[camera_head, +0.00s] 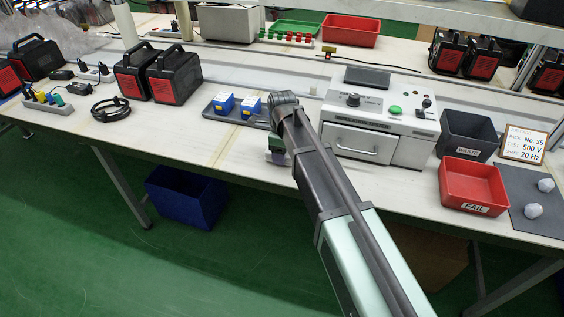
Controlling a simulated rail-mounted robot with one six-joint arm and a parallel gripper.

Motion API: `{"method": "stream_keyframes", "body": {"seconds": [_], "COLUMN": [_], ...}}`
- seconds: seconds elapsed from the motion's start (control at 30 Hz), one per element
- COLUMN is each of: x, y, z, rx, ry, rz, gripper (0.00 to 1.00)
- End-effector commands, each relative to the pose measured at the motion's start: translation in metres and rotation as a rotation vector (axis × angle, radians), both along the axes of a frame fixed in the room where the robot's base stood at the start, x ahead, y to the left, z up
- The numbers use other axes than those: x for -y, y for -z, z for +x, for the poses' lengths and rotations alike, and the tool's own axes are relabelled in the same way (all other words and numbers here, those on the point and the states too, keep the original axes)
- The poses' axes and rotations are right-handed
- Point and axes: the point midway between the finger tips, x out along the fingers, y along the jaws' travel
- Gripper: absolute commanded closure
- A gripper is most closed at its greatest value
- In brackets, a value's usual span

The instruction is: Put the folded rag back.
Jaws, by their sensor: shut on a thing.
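My gripper (277,152) is at the end of my arm, low over the table just left of the grey test unit, and mostly hidden by my wrist. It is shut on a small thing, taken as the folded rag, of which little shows. A dark grey tray (218,114) with two blue-and-yellow blocks (224,103) lies just left of my wrist. A grey mat (522,219) at the right edge carries two crumpled white wads (545,185).
The test unit (395,125) stands right of my arm. Right of it are a dark bin (466,134), a red FAIL bin (472,184) and a sign (523,145). Black-and-red power packs (174,75) stand left. The table's front strip is partly clear.

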Motion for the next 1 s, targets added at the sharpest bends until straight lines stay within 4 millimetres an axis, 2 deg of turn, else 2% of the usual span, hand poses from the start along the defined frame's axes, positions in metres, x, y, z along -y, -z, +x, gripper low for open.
{"method": "stream_keyframes", "body": {"seconds": [0.03, 0.2, 0.37, 0.4, 0.57, 0.83, 1.0], "x": [0.000, 0.000, 0.000, 0.000, 0.000, 0.000, 0.000], "y": [0.011, 0.005, 0.010, 0.009, 0.009, 0.007, -0.013], "z": [0.000, 0.000, 0.000, 0.000, 0.000, 0.000, 0.000], "rx": [0.000, 0.000, 0.000, 0.000, 0.000, 0.000, 0.000], "ry": [0.000, 0.000, 0.000, 0.000, 0.000, 0.000, 0.000], "rz": [0.000, 0.000, 0.000, 0.000, 0.000, 0.000, 0.000], "gripper": [0.60, 0.60, 0.60, 0.38, 0.16, 0.16, 0.16]}}
